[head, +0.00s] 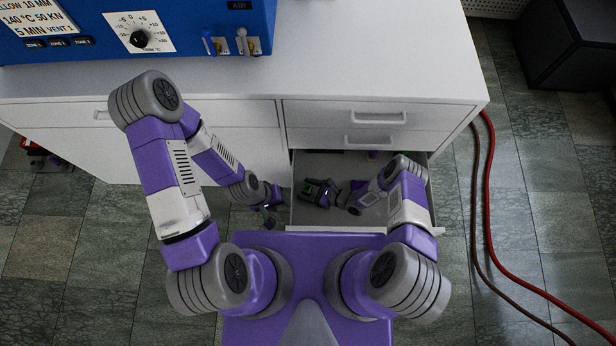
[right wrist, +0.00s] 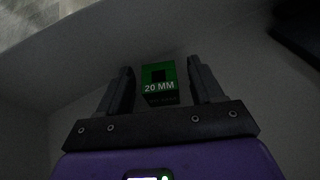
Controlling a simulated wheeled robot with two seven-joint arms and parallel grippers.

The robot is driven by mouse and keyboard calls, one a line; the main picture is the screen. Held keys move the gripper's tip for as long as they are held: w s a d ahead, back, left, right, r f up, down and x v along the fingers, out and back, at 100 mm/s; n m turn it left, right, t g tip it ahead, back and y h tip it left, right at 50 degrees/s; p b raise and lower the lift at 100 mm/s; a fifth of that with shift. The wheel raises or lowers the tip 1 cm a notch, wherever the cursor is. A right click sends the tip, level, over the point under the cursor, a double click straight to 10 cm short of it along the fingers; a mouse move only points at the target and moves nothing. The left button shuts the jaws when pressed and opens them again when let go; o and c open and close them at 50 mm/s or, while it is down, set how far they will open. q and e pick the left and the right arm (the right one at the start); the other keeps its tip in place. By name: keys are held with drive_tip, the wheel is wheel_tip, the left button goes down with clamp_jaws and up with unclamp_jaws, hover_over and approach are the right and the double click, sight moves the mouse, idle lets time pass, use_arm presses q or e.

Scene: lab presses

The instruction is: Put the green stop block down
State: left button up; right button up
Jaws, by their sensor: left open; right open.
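The green stop block (right wrist: 160,76), marked "20 MM", sits on the pale drawer floor in the right wrist view. My right gripper (head: 314,192) reaches low into the open drawer (head: 322,221). In the right wrist view its two dark fingers (right wrist: 160,88) stand open on either side of the block, with a visible gap at each side. In the head view the block is too small to make out surely beside the dark gripper. My left gripper (head: 268,217) is open and empty, low in front of the cabinet, just left of the drawer.
The white cabinet (head: 380,60) carries a blue press (head: 200,30) at the upper left. Two shut drawers (head: 440,115) lie above the open one. Red and brown hoses (head: 490,200) run along the tiled floor at right. A dark thing (right wrist: 300,30) shows at the right wrist view's edge.

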drive_tip(key=shift+r, duration=0.15)
drive_tip(key=p+v, duration=0.2)
drive_tip(key=v, duration=0.9)
drive_tip(key=shift+s+d+r, duration=0.1)
drive_tip(key=shift+s+d, duration=0.05)
drive_tip(key=shift+d+r, duration=0.1)
drive_tip(key=shift+d, duration=0.1)
drive_tip(key=shift+w+d+r, duration=0.1)
drive_tip(key=shift+w+r, duration=0.05)
drive_tip(key=shift+w, duration=0.15)
drive_tip(key=w+d+r+n+h, duration=0.2)
drive_tip(key=w+r+n+h, duration=0.2)
drive_tip(key=r+n+h, duration=0.4)
drive_tip(key=s+a+r+n+g, duration=0.2)
drive_tip(key=s+r+n+g, duration=0.2)
drive_tip(key=s+r+n, duration=0.5)
drive_tip(key=s+n, duration=0.2)
drive_tip(key=s, duration=0.1)
drive_tip(key=shift+n, duration=0.4)
